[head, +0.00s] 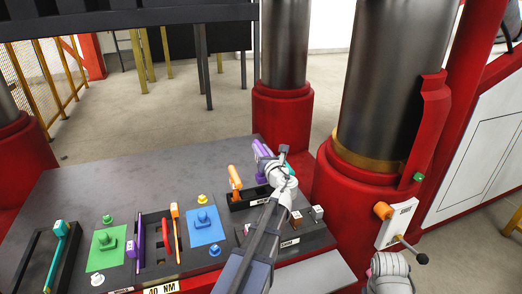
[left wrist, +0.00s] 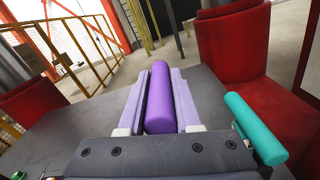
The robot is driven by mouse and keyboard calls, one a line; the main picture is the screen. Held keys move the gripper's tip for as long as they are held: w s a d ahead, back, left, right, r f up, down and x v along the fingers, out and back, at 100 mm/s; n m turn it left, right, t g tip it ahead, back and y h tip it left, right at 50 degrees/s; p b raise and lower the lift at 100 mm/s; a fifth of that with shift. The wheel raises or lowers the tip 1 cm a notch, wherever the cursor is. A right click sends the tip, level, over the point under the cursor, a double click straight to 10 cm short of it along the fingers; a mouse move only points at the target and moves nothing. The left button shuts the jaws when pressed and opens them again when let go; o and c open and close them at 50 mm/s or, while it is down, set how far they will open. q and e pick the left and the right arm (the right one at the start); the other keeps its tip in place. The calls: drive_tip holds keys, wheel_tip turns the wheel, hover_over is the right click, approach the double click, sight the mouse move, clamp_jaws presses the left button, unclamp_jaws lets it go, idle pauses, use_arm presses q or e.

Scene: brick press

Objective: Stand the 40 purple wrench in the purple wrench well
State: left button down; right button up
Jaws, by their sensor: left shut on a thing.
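My left gripper (head: 264,157) is shut on a purple wrench, whose thick round purple handle (left wrist: 159,98) lies between the two pale lilac fingers in the left wrist view. In the head view, the purple of the wrench and fingers shows at the back right of the dark bench, beside the black rack (head: 240,206). An orange-handled tool (head: 235,181) stands in that rack. The lower end of the held wrench is hidden by my arm and gripper, so I cannot tell whether it touches a well.
A teal handle (left wrist: 255,128) is right of my gripper in the left wrist view. Red press columns (head: 283,115) stand close behind and right. A green plate (head: 107,247), blue plate (head: 203,226) and thin purple tool (head: 138,240) lie left. The bench's back left is clear.

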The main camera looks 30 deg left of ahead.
use_arm(q)
drive_tip(key=shift+f, duration=0.1)
idle(0.4)
drive_tip(key=shift+f+b, duration=1.85)
drive_tip(key=shift+b, duration=0.15)
drive_tip(key=shift+r+p, duration=4.35)
drive_tip(key=shift+p, duration=0.05)
wheel_tip(320, 180, down, 9)
drive_tip(key=b, duration=0.9)
drive_tip(key=shift+f, duration=0.2)
drive_tip(key=shift+f+b, duration=2)
drive_tip(key=shift+b, duration=0.2)
drive_tip(key=shift+f, duration=0.15)
